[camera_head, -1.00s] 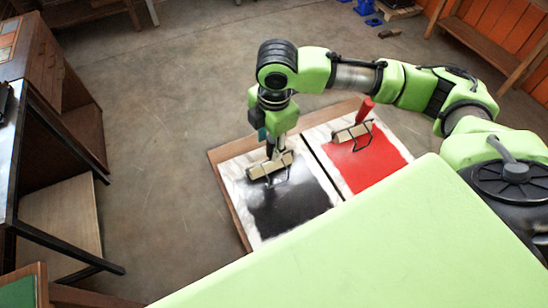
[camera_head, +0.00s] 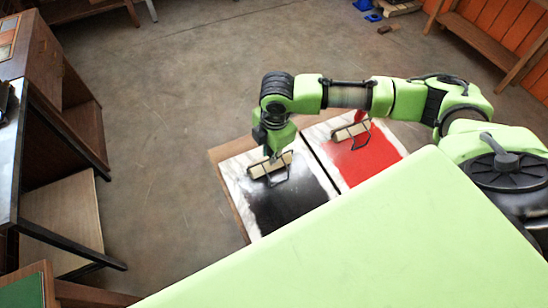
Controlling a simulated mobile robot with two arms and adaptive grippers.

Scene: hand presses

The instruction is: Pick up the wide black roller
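The wide black roller (camera_head: 270,167) has a pale cylinder and a dark wire frame. It lies on the slab with black paint (camera_head: 292,200), near its far edge. My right gripper (camera_head: 270,151) points down right at the roller from its far side, and it hides the roller's handle. The fingers are small and dark here, so I cannot tell whether they are closed on the handle. My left gripper is not in view.
A second roller (camera_head: 349,131) lies on the red-painted slab (camera_head: 365,160) to the right; my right arm passes over its handle. A brown wooden board (camera_head: 229,149) lies under the slabs. A dark-framed table (camera_head: 17,150) stands at the left. The floor between is clear.

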